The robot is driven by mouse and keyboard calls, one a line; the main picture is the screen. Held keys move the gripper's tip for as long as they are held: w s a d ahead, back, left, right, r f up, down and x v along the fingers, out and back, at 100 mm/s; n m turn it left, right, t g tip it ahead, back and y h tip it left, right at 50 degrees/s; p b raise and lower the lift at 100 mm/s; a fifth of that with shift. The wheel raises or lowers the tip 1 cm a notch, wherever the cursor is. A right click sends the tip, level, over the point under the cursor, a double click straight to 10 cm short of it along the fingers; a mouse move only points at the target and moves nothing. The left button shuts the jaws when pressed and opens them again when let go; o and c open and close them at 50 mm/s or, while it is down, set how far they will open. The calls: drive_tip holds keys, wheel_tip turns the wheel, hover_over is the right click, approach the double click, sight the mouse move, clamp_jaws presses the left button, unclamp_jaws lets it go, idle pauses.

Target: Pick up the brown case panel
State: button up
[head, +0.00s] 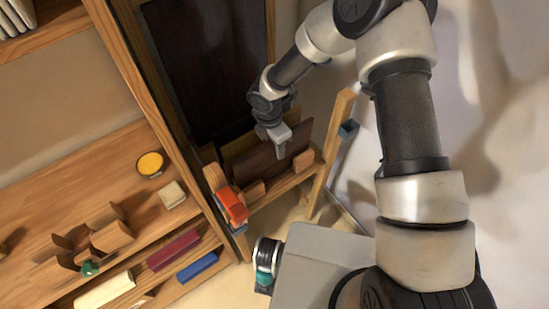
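A dark brown panel (258,171), which looks like the brown case panel, stands tilted in a low wooden rack right of the shelf unit. A lighter, olive-brown panel (240,145) shows behind it. My gripper (281,154) points down at the upper right part of the dark panel and overlaps it in the picture. I cannot tell whether it touches the panel. The fingers are small and merge together, so I cannot tell if they are open or shut. The panel's lower edge is partly hidden by the rack's front.
The wooden rack (284,184) has an upright post (330,145) on its right. A red-orange object (233,205) sits at its left end. The shelf (95,190) at left holds a yellow round item (151,164), small blocks and several books. A pale wall is at right.

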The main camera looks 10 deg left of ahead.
drive_tip(key=shift+f, duration=0.1)
clamp_jaws()
drive_tip(key=shift+w, duration=0.1)
idle(1.3)
